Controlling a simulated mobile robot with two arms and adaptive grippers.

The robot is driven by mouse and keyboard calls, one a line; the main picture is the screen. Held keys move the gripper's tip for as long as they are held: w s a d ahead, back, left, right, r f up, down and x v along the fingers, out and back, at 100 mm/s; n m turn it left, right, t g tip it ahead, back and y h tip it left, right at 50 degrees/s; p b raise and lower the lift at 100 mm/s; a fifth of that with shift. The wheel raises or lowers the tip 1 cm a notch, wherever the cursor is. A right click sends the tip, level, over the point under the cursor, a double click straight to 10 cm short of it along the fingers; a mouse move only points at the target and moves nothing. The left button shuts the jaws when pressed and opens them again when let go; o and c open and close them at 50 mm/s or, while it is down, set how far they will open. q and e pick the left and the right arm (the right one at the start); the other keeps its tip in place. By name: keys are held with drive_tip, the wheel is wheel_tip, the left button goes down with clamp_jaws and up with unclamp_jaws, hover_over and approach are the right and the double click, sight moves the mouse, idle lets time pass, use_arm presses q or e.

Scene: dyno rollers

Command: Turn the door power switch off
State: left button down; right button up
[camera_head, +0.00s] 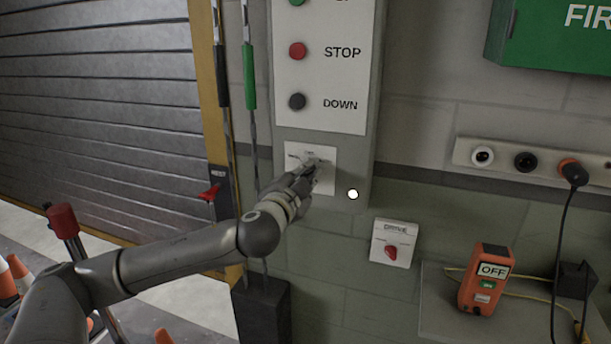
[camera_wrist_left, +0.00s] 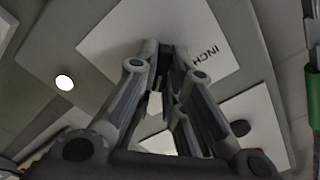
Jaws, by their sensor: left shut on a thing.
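The door power switch sits on a white plate (camera_head: 326,181) at the foot of the grey door control panel, below the DOWN button. My left gripper (camera_head: 314,163) reaches up to this plate from the lower left and covers its middle. In the left wrist view the two fingertips (camera_wrist_left: 168,52) meet close over the white plate (camera_wrist_left: 120,38), which carries the word INCH at its right. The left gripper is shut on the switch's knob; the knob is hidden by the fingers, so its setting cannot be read. My right gripper is in neither view.
Red STOP (camera_head: 297,51) and dark DOWN (camera_head: 297,101) buttons are above the plate. A DRIVE switch (camera_head: 394,244) with a red knob is lower right. An orange OFF box (camera_head: 486,279) stands on a ledge at right.

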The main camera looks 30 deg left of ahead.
use_arm(q)
drive_tip(key=shift+f+n+b, duration=0.2)
drive_tip(key=shift+n+b, duration=0.8)
drive_tip(key=shift+b, duration=0.05)
drive_tip(key=n+b, duration=0.1)
drive_tip(key=n, duration=0.1)
drive_tip(key=shift+n+b, duration=0.3)
drive_tip(key=shift+a+r+n+b, duration=0.1)
drive_tip(key=shift+r+n+b, duration=0.15)
drive_tip(key=shift+n, duration=0.95)
drive_tip(key=shift+a+n, duration=0.1)
drive_tip(key=shift+n, duration=1.2)
drive_tip(key=c, duration=1.5)
unclamp_jaws()
drive_tip(key=shift+s, duration=0.1)
drive_tip(key=shift+v, duration=3.7)
